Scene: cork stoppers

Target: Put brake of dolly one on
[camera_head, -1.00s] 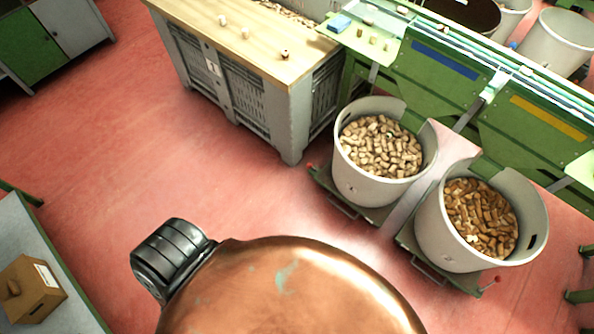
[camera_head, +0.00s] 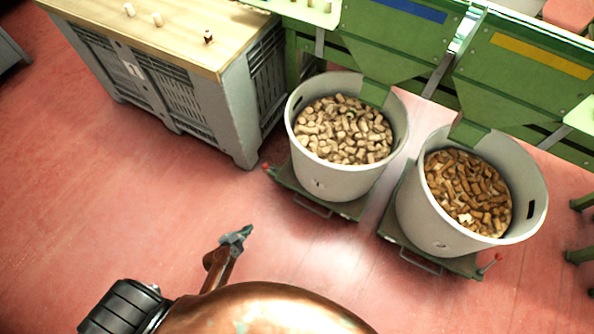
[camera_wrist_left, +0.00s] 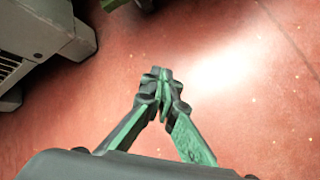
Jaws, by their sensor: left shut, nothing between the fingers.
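Two low green dollies stand on the red floor, each under a grey tub of corks. The left dolly (camera_head: 347,209) has a red-tipped lever (camera_head: 265,167) at its left corner. The right dolly (camera_head: 463,264) has a red-tipped lever (camera_head: 497,257) at its right corner. Small marks on the tubs are too small to read surely, so I cannot tell which dolly is one. My left gripper (camera_head: 236,236) is shut and empty over open floor, in front and left of the left dolly, apart from its lever. It also shows shut in the left wrist view (camera_wrist_left: 160,85). My right gripper is out of view.
The left tub (camera_head: 336,182) holds pale corks and the right tub (camera_head: 415,215) browner ones. A grey crate (camera_head: 218,125) with a wooden top (camera_head: 170,40) stands left of the dollies. Green machinery (camera_head: 520,95) runs behind them. The floor (camera_head: 110,210) at left is clear.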

